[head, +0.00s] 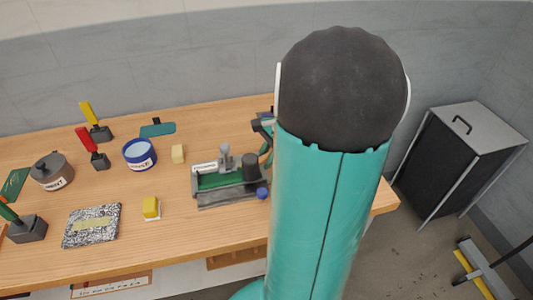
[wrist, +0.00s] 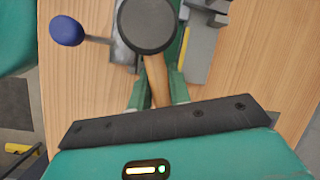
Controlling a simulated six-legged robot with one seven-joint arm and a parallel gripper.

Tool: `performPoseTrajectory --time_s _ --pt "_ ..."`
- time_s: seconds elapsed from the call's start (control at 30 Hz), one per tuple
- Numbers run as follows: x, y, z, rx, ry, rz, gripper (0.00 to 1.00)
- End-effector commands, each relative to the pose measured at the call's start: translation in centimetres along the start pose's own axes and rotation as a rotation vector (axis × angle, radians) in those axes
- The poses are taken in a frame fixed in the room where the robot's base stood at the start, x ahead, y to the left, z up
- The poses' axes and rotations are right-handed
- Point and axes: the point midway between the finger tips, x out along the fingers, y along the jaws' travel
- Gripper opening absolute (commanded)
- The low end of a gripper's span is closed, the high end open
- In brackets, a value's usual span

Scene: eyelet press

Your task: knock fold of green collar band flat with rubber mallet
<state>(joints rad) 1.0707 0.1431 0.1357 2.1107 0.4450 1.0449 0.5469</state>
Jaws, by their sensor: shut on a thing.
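The rubber mallet shows in the wrist view as a round black head (wrist: 148,25) on a wooden handle (wrist: 157,80). My gripper (wrist: 157,92) is shut on the handle. In the head view the mallet head (head: 250,162) is over the right part of the grey press (head: 230,200); whether it touches anything is unclear. A green strip, apparently the collar band (head: 216,180), lies along the press. My arm hides most of my gripper in the head view.
The press's lever ends in a blue knob (wrist: 67,30). Left on the wooden bench (head: 180,220) are a blue pot (head: 140,154), a grey pot (head: 52,172), a speckled slab (head: 92,226), yellow blocks (head: 151,207) and handled tools (head: 92,150). A dark bin (head: 455,165) stands right.

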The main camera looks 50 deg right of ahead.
Motion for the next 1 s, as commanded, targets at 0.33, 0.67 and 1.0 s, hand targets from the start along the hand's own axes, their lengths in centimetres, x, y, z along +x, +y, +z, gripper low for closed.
performPoseTrajectory --time_s 0.33,0.67,1.0 --pt "-0.3 -0.1 0.1 -0.001 0.001 -0.001 0.0" --pt "-2.4 -0.6 0.9 -0.002 0.002 -0.001 0.0" --pt "-2.8 -0.6 1.1 0.0 0.0 0.0 0.0"
